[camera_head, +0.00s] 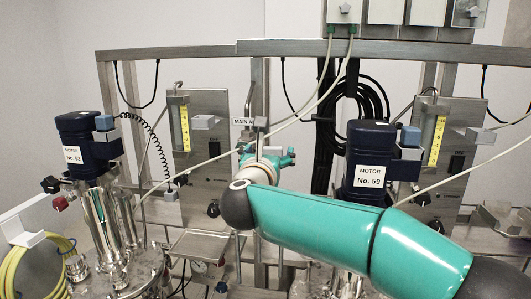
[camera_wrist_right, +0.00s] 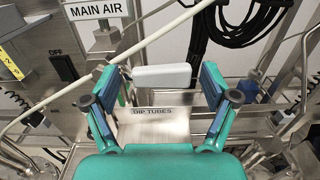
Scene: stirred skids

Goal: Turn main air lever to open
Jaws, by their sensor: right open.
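The MAIN AIR label (camera_head: 242,121) is at the middle of the head view, partly covered by a metal fitting (camera_head: 260,123). My right gripper (camera_head: 268,157) is just below it, at the end of my teal arm. In the right wrist view the MAIN AIR label (camera_wrist_right: 97,10) is at the top left, above a metal fitting (camera_wrist_right: 104,37). My right gripper (camera_wrist_right: 160,88) is open there. A pale bar (camera_wrist_right: 162,76), which looks like a lever handle, lies crosswise between its fingers. I cannot tell whether they touch it. My left gripper is not in view.
Motor No. 62 (camera_head: 86,145) stands at left and motor No. 59 (camera_head: 375,165) at right. Thin pale hoses (camera_head: 300,112) cross the middle diagonally. A black coiled cable (camera_wrist_right: 240,20) hangs behind. A DIP TUBES plate (camera_wrist_right: 152,111) is below the pale bar.

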